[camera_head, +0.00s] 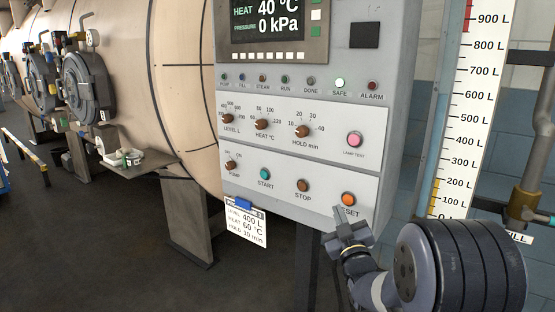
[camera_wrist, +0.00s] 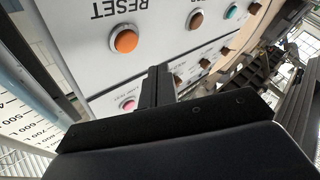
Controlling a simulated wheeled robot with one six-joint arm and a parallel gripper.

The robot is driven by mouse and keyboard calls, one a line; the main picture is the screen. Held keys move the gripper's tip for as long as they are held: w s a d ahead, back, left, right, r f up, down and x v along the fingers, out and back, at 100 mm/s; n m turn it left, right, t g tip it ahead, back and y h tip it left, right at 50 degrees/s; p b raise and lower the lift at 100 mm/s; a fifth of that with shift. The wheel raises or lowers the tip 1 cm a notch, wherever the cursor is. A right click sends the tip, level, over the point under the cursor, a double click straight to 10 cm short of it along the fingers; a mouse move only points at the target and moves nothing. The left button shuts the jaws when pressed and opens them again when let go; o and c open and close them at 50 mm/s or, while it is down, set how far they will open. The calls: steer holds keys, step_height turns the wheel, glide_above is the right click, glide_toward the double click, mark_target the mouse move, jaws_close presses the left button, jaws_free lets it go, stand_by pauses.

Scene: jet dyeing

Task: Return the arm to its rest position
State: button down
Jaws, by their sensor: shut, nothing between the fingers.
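My gripper (camera_head: 347,222) is in front of the lower right of the grey control panel (camera_head: 300,148), just below the orange RESET button (camera_head: 348,199), and hides part of its label. In the wrist view my gripper's fingers (camera_wrist: 158,72) are shut together with nothing between them. The RESET button (camera_wrist: 125,41) shows there upside down, to the left of the fingers and apart from them. My arm comes in from the lower right of the head view.
A level scale (camera_head: 474,110) and a pipe (camera_head: 535,150) stand at the right. A settings card (camera_head: 245,222) hangs below the panel. Open floor (camera_head: 110,240) lies left.

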steer(key=b, duration=0.3)
steer(key=shift+w+d+f, duration=0.1)
steer(key=shift+f, duration=0.15)
steer(key=p, duration=0.4)
steer(key=shift+r, duration=0.4)
steer(key=shift+p, duration=0.6)
